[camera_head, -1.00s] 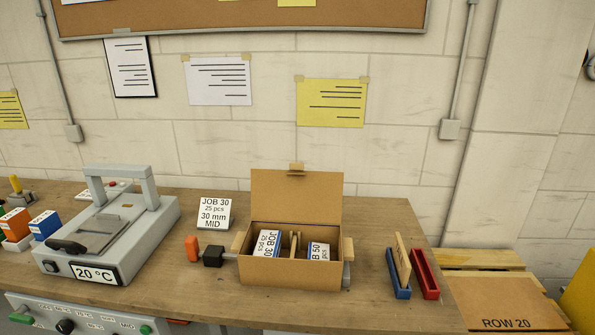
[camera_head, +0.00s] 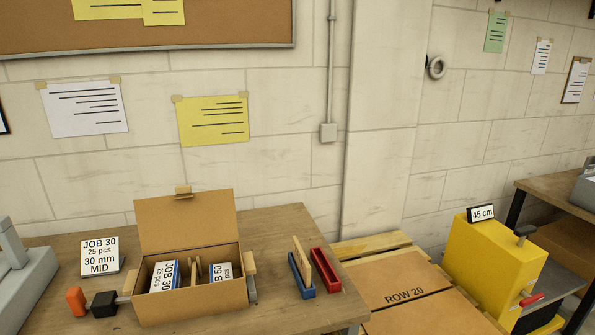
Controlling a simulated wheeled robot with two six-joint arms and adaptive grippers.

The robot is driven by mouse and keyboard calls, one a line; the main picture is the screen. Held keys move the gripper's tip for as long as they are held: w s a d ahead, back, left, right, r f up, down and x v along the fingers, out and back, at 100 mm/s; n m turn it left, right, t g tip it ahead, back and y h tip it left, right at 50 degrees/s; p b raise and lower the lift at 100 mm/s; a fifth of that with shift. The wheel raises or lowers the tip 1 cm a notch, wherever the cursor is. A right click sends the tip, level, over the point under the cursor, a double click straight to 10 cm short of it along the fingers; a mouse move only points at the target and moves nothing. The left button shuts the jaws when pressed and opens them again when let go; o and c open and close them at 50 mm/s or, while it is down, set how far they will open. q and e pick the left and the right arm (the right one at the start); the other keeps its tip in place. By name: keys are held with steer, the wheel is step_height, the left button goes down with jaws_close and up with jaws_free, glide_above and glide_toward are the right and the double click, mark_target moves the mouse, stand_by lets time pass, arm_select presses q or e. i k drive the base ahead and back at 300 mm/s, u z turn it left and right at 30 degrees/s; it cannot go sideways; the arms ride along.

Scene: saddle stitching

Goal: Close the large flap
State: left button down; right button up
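A brown cardboard box (camera_head: 185,308) stands on the wooden workbench, at the lower left of the head view. Its large flap (camera_head: 188,221) stands upright at the back, with a small tab on its top edge. Small side flaps stick out at the box's left and right ends. Inside are white-and-blue labelled bundles (camera_head: 164,274), one reading JOB 30, and another bundle (camera_head: 221,273) to the right, with thin brown dividers between them. Neither of my grippers shows in the view.
A blue holder (camera_head: 302,283) with a brown piece in it and a red holder (camera_head: 325,270) stand right of the box. Orange and black blocks and a JOB 30 sign (camera_head: 100,256) are at left. A ROW 20 carton (camera_head: 404,295) and yellow machine (camera_head: 492,262) stand beyond the bench.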

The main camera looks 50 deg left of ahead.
mark_target(185, 218)
steer(key=z, duration=1.45)
steer(key=k, duration=2.6)
steer(key=u, duration=0.65)
